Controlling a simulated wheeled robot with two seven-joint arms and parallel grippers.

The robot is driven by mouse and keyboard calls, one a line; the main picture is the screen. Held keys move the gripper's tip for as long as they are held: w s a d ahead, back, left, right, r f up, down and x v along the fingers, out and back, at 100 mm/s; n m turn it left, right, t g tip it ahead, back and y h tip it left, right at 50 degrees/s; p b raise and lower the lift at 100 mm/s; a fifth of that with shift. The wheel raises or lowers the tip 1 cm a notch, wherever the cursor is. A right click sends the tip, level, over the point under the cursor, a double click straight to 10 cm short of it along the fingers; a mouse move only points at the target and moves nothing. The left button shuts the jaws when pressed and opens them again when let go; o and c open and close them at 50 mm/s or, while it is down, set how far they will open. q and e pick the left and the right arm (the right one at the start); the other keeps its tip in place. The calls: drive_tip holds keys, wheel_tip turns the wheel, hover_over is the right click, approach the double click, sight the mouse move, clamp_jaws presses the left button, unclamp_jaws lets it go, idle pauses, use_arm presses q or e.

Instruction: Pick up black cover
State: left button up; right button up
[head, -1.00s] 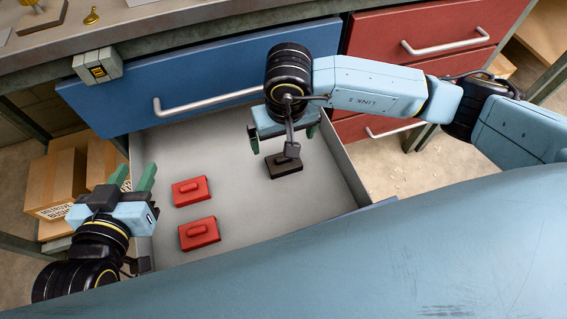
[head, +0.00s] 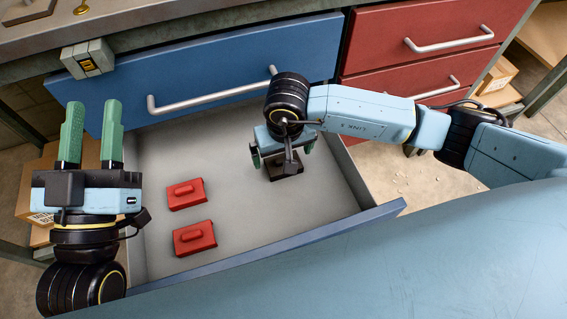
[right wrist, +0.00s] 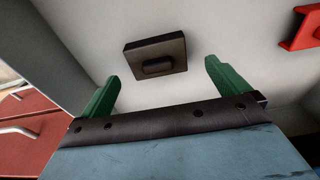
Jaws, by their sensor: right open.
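The black cover (head: 288,172), a flat block with a raised grip, lies on the floor of the open drawer. My right gripper (head: 281,153) hangs over it and partly hides it in the head view. In the right wrist view the black cover (right wrist: 154,58) lies beyond the open green fingertips (right wrist: 162,71), roughly between them and apart from both. My left gripper (head: 93,112) is open and empty at the drawer's left side, fingers pointing toward the cabinet.
Two red covers, a far one (head: 186,194) and a near one (head: 194,238), lie in the drawer's left part. The drawer's front panel (head: 340,232) is an edge near me. The blue cabinet front (head: 220,70) and its handle (head: 210,97) stand behind. Drawer floor around the black cover is clear.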

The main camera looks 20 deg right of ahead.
sight(274, 164)
drive_tip(key=f, duration=0.1)
drive_tip(key=f+b, duration=0.1)
drive_tip(key=f, duration=0.1)
drive_tip(key=shift+w+d+f+b, duration=0.1)
drive_tip(key=shift+w+d+b, duration=0.1)
drive_tip(key=shift+w+b, duration=0.1)
drive_tip(key=shift+f, duration=0.4)
use_arm(q)
drive_tip(key=t, duration=0.1)
drive_tip(key=s+r+t, duration=0.1)
drive_tip(key=s+r+t+h, duration=0.1)
drive_tip(key=shift+a+r, duration=0.2)
drive_tip(key=shift+a, duration=0.05)
use_arm(e)
drive_tip(key=c, duration=1)
drive_tip(key=shift+r, duration=0.1)
